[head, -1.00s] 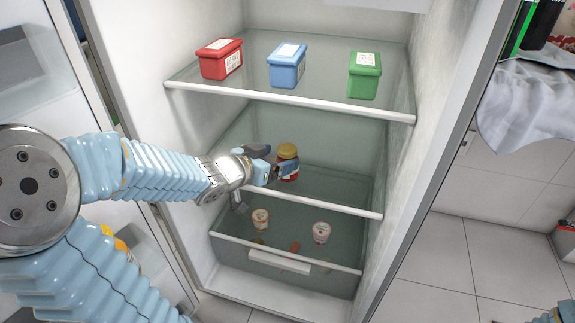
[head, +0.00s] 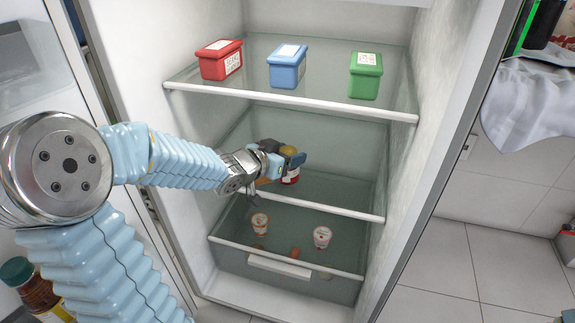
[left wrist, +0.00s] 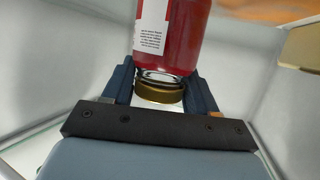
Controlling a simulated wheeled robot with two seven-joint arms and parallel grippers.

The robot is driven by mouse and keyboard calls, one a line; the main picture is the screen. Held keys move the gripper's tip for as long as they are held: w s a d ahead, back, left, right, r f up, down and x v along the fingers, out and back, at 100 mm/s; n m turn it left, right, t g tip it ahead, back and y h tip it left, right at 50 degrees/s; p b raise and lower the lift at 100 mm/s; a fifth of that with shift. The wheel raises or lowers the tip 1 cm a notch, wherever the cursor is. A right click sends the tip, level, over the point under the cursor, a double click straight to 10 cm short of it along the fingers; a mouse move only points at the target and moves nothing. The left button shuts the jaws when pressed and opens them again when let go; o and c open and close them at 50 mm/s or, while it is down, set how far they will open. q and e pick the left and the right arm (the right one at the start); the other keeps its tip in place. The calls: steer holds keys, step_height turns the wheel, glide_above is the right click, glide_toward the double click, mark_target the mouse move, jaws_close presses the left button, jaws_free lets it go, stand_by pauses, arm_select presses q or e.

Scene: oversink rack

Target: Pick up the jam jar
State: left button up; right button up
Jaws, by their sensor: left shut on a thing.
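The jam jar (head: 291,178) is red with a white label and a gold lid, inside the open fridge on the middle glass shelf area. In the left wrist view the jar (left wrist: 180,45) appears with its gold lid toward the gripper. My left gripper (head: 290,160) reaches into the fridge and is shut on the jar near its lid; the two dark fingers (left wrist: 160,88) lie on either side of it. The gripper hides part of the jar in the head view. I cannot tell whether the jar still touches the shelf. My right gripper is not in view.
The top shelf (head: 300,103) holds a red box (head: 220,62), a blue box (head: 287,68) and a green box (head: 365,78). The middle shelf's front edge (head: 330,208) lies below the gripper. Two small cups (head: 322,237) are in the drawer below. Fridge walls flank my arm.

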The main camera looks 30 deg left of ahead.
arm_select(q)
steer(key=shift+c, duration=1.4)
